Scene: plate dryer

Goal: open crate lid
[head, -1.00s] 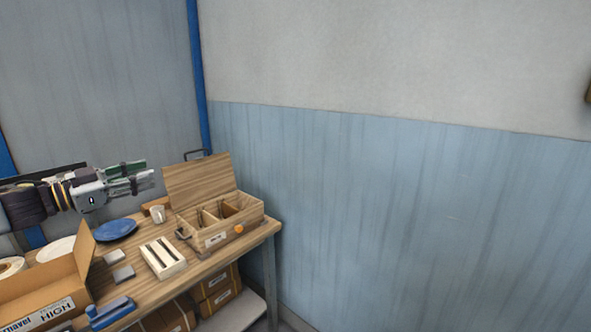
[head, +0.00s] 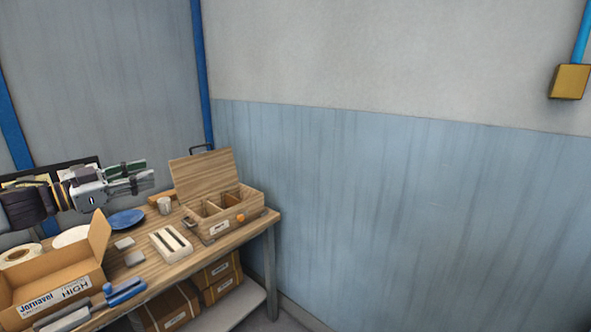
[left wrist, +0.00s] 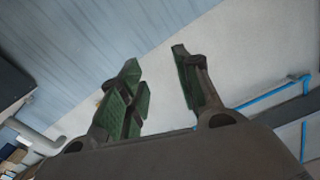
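The wooden crate (head: 247,212) stands on the right end of the workbench, its open compartments showing. Its wooden lid (head: 203,172) is raised, leaning back at the rear of the crate, with a dark handle (head: 201,149) at its top edge. An orange knob (head: 240,218) is on the crate's front. My left gripper (head: 146,177) is left of the lid in the picture, above the bench and apart from the crate. In the left wrist view its green-padded fingers (left wrist: 162,88) are spread with nothing between them. My right gripper is not in view.
The workbench (head: 190,263) also holds a white slotted block (head: 170,244), a blue plate (head: 127,219), a mug (head: 164,205), an open cardboard box (head: 62,276) and a blue-handled tool (head: 125,292). Boxes sit on the lower shelf (head: 232,312). Open space lies right of the bench.

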